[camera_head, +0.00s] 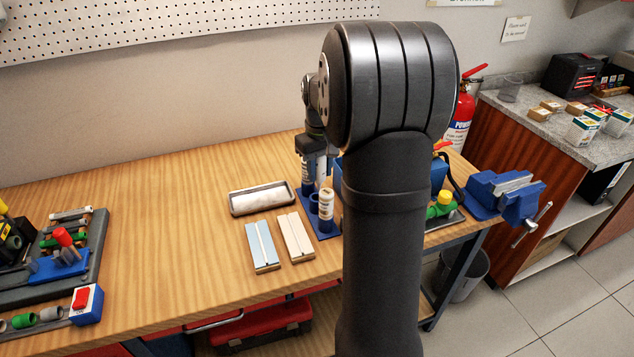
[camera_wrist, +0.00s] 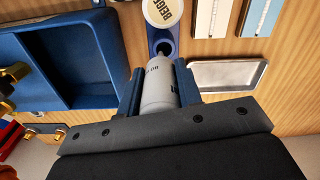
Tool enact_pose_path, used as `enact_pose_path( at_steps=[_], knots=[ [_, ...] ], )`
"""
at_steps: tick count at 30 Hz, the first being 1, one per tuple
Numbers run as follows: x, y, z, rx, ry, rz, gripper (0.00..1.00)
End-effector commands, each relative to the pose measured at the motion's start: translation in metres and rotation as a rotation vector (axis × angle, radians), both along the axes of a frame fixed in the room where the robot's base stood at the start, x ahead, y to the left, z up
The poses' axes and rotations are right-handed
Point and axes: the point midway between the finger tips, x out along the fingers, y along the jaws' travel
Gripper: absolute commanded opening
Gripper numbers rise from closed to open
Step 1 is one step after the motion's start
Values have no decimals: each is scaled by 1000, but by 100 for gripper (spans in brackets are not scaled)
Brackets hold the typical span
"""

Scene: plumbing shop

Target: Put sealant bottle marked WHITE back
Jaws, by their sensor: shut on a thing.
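My gripper (camera_wrist: 158,68) is shut on a pale grey-white bottle (camera_wrist: 158,88), one blue finger on each side. Only part of its lettering shows in the wrist view, too small to read surely. The bottle's far end points at an open blue ring holder (camera_wrist: 163,45); I cannot tell whether it has entered. A bottle marked BEIGE (camera_wrist: 164,12) stands in the neighbouring holder. In the head view my gripper (camera_head: 309,182) is low over the blue rack (camera_head: 326,232), behind the beige bottle (camera_head: 326,204). The held bottle is mostly hidden there by my gripper and arm.
A blue bin (camera_wrist: 85,60) is close beside my gripper. The bench's left middle is clear.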

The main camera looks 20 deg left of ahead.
Motion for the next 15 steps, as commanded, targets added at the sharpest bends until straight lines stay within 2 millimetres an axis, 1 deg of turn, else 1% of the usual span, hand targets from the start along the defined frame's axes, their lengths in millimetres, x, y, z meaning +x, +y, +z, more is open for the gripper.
enact_pose_path(
  at_steps=[1, 5, 8, 12, 15],
  knots=[
    [0, 5, -2, 0, 0, 1, 19],
    [0, 9, -8, 0, 0, -1, 19],
    [0, 8, -18, -1, 2, -1, 19],
    [0, 8, -40, -2, 2, -2, 19],
    [0, 8, -45, 0, -1, -2, 19]
  ],
)
